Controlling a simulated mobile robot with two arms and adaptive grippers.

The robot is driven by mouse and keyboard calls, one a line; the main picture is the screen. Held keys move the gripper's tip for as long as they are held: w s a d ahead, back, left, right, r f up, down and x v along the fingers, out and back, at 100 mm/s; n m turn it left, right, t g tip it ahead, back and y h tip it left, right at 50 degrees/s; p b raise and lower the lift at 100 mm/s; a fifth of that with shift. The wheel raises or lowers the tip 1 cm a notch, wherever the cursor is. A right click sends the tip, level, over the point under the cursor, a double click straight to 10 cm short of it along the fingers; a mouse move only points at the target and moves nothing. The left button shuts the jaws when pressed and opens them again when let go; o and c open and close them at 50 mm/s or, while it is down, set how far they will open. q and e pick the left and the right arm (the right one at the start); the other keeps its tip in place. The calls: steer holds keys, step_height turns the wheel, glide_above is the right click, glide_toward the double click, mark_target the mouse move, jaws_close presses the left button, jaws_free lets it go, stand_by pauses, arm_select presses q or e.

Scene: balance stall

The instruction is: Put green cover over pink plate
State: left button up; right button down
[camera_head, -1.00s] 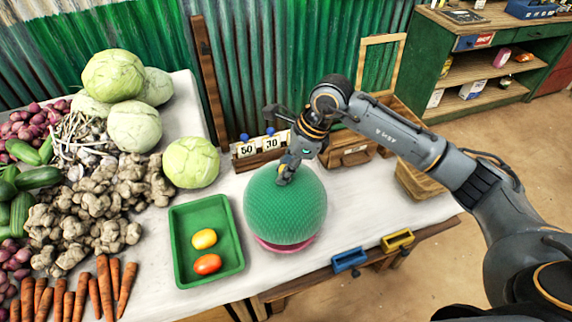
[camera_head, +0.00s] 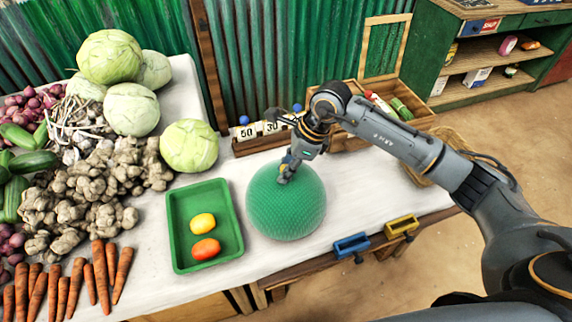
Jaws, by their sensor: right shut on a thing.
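The green cover (camera_head: 287,212) is a textured mesh dome standing on the white table, right of the green tray. My right gripper (camera_head: 287,173) is at the top of the dome and shut on it. The pink plate does not show now; the dome hides the spot where its rim was seen a second ago. I cannot tell from this view whether the dome's rim touches the table all around. My left gripper is not in view.
A green tray (camera_head: 176,255) with a yellow and a red-orange fruit lies close left of the dome. Cabbages (camera_head: 189,146), ginger and carrots (camera_head: 96,274) fill the left. Number cards (camera_head: 247,132) and a wooden box (camera_head: 418,116) stand behind. Blue (camera_head: 351,245) and yellow bins hang at the front edge.

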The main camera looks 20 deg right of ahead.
steer(key=shift+f+b, duration=1.1)
steer(key=shift+f, duration=1.05)
steer(key=shift+f+b, duration=0.45)
steer(key=shift+b, duration=0.05)
steer(key=shift+c, duration=2.4)
jaws_free()
steer(key=shift+r, duration=0.1)
steer(key=shift+r+p, duration=1.8)
steer(key=shift+r, duration=1.65)
